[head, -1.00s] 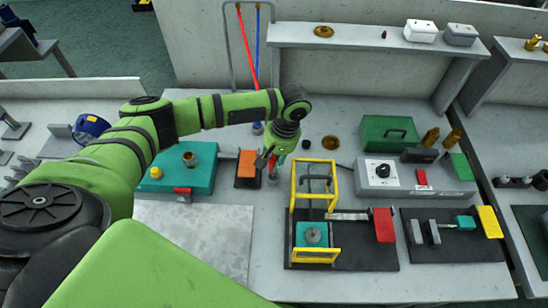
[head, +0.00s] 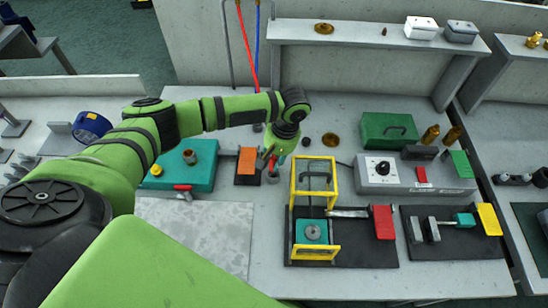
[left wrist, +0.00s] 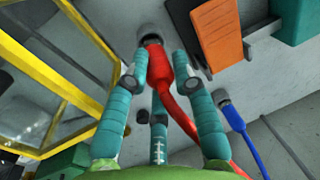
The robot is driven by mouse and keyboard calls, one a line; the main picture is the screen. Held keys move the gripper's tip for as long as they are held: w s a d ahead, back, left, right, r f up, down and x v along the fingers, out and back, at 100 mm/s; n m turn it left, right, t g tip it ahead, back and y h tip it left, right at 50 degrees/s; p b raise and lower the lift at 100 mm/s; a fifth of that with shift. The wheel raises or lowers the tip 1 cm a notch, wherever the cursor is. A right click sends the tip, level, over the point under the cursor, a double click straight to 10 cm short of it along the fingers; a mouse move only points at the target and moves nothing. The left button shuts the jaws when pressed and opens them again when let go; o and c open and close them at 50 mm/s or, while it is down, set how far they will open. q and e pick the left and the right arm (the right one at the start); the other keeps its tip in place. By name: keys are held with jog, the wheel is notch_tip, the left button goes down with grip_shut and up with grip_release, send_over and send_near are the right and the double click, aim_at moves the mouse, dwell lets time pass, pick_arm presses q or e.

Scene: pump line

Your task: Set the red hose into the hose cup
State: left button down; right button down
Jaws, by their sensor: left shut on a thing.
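The red hose (head: 246,48) hangs from the frame at the back of the bench and runs down behind my left arm. My left gripper (head: 269,165) is low over the bench, beside the orange plate. In the left wrist view its teal fingers (left wrist: 158,85) are shut around the red hose (left wrist: 184,82) near its end. A grey cylindrical piece (left wrist: 150,33) shows at that end; I cannot tell whether it is the hose's own fitting or the hose cup. I cannot make out the hose cup surely. My right gripper is not in view.
The yellow frame (head: 332,190) stands close right of my left gripper. The orange plate (head: 247,160) and teal box (head: 200,170) are at its left. The blue hose (left wrist: 240,132) is nearby. A green box (head: 388,132) stands farther right. A bare plate (head: 205,228) lies at front left.

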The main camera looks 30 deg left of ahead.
pick_arm(q)
jog(key=shift+f, duration=0.7)
dwell(0.4)
jog(key=c, duration=0.6)
grip_release()
jog(key=shift+r, duration=0.15)
notch_tip(320, 180, up, 7)
jog(key=p, duration=0.8)
dwell(0.5)
